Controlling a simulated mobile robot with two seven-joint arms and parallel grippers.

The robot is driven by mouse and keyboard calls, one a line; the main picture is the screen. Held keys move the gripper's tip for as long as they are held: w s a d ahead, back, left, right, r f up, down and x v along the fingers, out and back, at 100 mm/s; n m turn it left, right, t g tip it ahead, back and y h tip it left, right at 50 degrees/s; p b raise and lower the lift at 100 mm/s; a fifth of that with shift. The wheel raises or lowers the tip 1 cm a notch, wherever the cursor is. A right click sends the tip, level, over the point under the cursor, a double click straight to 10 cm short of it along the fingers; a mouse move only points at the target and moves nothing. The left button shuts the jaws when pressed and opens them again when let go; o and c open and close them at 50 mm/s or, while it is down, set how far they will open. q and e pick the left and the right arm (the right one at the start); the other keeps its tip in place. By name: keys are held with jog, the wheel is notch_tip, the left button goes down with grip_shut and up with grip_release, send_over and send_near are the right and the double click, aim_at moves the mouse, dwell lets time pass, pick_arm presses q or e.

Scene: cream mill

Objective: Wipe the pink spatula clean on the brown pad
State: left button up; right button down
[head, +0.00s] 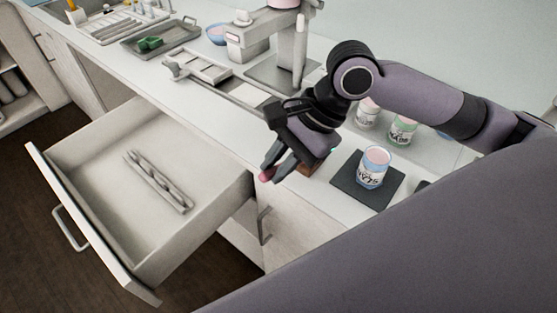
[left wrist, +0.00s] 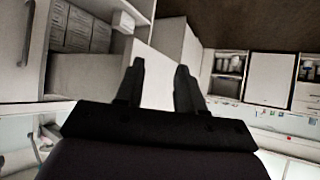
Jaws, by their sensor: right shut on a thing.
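My right gripper (head: 270,170) is above the counter's front edge, beside the open drawer. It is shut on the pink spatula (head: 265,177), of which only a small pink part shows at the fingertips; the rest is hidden. A brown block-like thing, apparently the brown pad (head: 309,168), shows partly behind the gripper on the counter. I cannot tell whether the spatula touches it. My left gripper (left wrist: 160,70) shows in the left wrist view with its fingers apart and nothing between them.
The open drawer (head: 92,225) holds metal utensils (head: 158,182). A labelled tin (head: 373,167) stands on a dark mat (head: 347,186), right of the gripper. More tins (head: 403,130) stand behind. A mixer-like machine (head: 250,40), a grey tray (head: 172,42) and a blue bowl (head: 217,35) are farther back.

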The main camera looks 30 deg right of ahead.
jog(key=shift+a, duration=0.1)
jog(key=shift+s+a, duration=0.3)
jog(key=shift+a, duration=0.35)
jog(key=shift+w+d, duration=0.3)
jog(key=shift+d, duration=0.45)
dwell(1.6)
jog(key=shift+r, duration=3)
